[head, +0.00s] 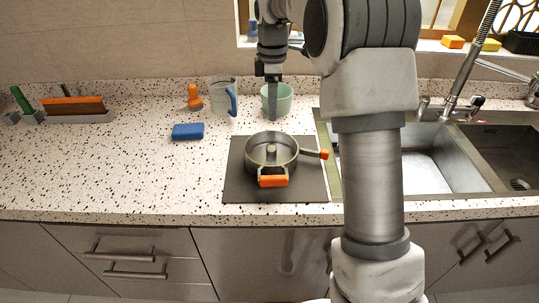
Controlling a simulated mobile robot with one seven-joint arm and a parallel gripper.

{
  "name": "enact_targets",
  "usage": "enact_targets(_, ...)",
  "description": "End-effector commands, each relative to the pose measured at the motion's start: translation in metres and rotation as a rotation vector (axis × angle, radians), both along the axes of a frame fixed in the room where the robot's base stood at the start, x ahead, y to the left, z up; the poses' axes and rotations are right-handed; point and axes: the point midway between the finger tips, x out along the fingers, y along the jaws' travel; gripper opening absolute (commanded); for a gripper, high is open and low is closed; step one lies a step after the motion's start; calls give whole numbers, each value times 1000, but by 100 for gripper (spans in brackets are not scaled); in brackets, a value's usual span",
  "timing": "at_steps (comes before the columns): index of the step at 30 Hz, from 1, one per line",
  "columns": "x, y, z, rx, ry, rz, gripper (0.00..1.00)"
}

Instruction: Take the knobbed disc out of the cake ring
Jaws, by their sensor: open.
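The cake ring (287,165) is a grey metal ring standing on a dark square mat (235,188) on the counter. An orange-and-white piece shows at its front and an orange-tipped rod sticks out to its right. The knobbed disc (271,152) lies inside the ring, with its grey knob standing up near the middle. My gripper (272,115) points down above and behind the ring, in front of the green bowl in this view. It is open and empty, apart from the knob. Its fingers overlap in the picture, so the gap is hard to see.
A pale green bowl (285,100), a grey jug (219,94) with a blue handle and an orange bottle (194,98) stand behind. A blue block (188,131) lies left of the mat. The sink (440,150) is to the right, partly behind my arm. The left front counter is clear.

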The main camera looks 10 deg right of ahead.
Motion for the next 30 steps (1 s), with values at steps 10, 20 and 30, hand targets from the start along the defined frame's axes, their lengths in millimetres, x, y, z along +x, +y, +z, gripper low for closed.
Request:
enact_targets(10,-1,0,-72,0,5,-1,73)
enact_targets(20,0,0,-116,0,2,-2,73)
enact_targets(30,4,1,-157,0,3,-1,73)
